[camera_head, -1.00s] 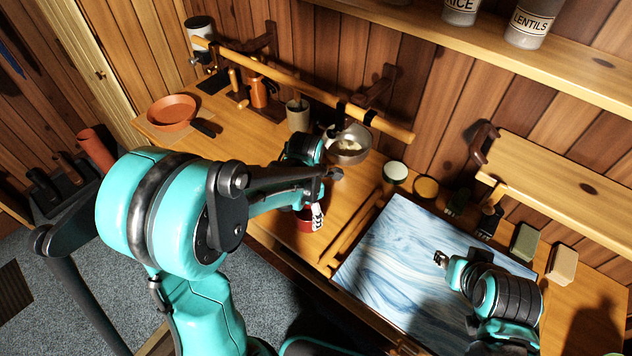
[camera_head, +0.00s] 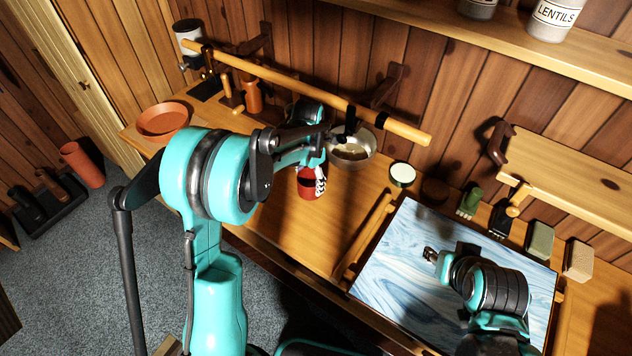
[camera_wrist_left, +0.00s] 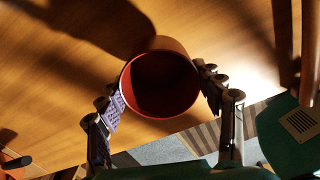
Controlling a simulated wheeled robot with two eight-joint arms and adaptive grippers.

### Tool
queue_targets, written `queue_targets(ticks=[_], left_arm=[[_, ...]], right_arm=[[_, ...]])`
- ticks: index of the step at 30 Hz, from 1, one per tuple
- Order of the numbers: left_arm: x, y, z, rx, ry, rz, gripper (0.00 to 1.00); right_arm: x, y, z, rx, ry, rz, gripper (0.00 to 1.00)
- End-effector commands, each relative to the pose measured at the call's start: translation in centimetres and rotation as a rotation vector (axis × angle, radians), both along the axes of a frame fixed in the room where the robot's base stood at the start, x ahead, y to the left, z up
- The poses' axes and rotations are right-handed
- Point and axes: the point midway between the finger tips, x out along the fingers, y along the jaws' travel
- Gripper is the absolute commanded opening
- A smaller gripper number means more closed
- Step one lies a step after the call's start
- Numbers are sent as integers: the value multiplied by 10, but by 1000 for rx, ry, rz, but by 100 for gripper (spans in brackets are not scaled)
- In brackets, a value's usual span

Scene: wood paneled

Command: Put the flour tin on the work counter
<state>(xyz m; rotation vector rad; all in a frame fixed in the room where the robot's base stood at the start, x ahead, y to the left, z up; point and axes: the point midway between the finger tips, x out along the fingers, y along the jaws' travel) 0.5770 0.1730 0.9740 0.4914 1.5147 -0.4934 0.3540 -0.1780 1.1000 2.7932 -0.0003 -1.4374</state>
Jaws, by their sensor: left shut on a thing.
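In the left wrist view, the open, dark-inside tin (camera_wrist_left: 160,85) sits between the two fingers (camera_wrist_left: 165,105). I cannot read a label on it, nor tell if its base touches the counter. White lidded tins, one marked LENTILS (camera_head: 554,18), stand on the upper shelf. My right gripper (camera_head: 430,254) is over the blue-and-white board, its jaws too small to judge.
A metal bowl (camera_head: 352,150) is just behind the tin, below a wooden rail (camera_head: 300,90). A terracotta dish (camera_head: 163,119) sits at the counter's left end. Bare counter lies between the tin and the board.

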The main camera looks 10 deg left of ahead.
Motion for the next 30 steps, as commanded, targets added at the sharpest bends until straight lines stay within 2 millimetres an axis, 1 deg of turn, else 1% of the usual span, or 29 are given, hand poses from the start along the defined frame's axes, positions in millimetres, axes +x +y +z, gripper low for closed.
queue_targets(ticks=[1, 3, 8, 10, 12, 15, 16, 23, 27, 28, 29, 30], left_arm=[[8, -3, -1, 0, 0, -1, 35], [15, -5, 0, 0, 0, -1, 35], [24, -9, 0, 0, 0, -1, 35], [32, -12, -1, 0, 0, -1, 35], [30, -11, -16, 0, 0, 0, 35], [30, -11, -32, 0, 0, 0, 35], [30, -11, -35, 0, 0, 0, 35], [30, -11, -35, 0, 0, 0, 35], [30, -11, -39, 0, 0, 0, 35], [30, -11, -39, 0, 0, 0, 69], [30, -11, -38, 0, 0, 0, 77], [30, -11, -38, 0, 0, 0, 87]], right_arm=[[0, 0, -2, 0, 0, 0, 40], [0, 0, -2, 0, 0, 0, 40], [0, 0, -3, 0, 0, 0, 40], [0, 0, -4, 0, 0, 0, 40], [0, 0, -10, 0, 0, 0, 40], [0, 0, -15, 0, 0, 0, 40], [0, 0, -15, 0, 0, 0, 40], [0, 0, -14, 0, 0, 0, 40], [0, 0, -18, 0, 0, 0, 40], [0, 0, -18, 0, 0, 0, 40], [0, 0, -17, 0, 0, 0, 40], [0, 0, -17, 0, 0, 0, 40]])
